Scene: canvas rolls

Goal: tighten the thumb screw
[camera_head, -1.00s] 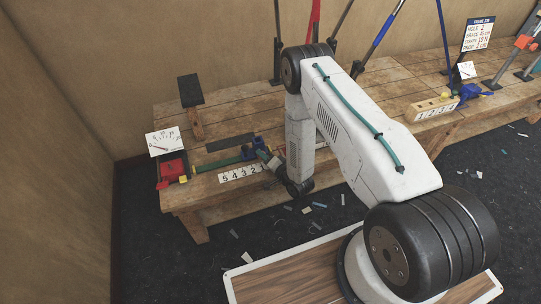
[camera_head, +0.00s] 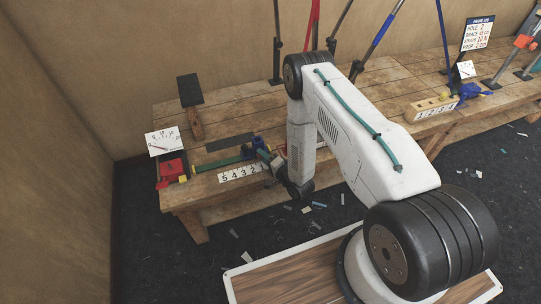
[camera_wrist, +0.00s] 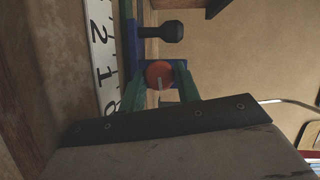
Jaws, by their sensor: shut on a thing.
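An orange round screw head (camera_wrist: 159,73) with a pale mark on its face shows in the wrist view. I take it for the thumb screw. The two green fingers of my gripper (camera_wrist: 161,84) lie on either side of it, shut on it. A blue block (camera_wrist: 136,42) sits just beyond, with a black knob on a stem (camera_wrist: 165,33) sticking out from it. In the head view my gripper (camera_head: 266,157) is at the front edge of the bench by the blue piece (camera_head: 257,143); the screw is too small or hidden to make out there.
A white number strip (camera_head: 240,172) runs along the bench edge beside a green bar (camera_head: 222,161). A dial card (camera_head: 163,141) stands behind a red block (camera_head: 172,168) at the left end. A second blue fixture (camera_head: 470,92) and upright bars stand on the bench farther right.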

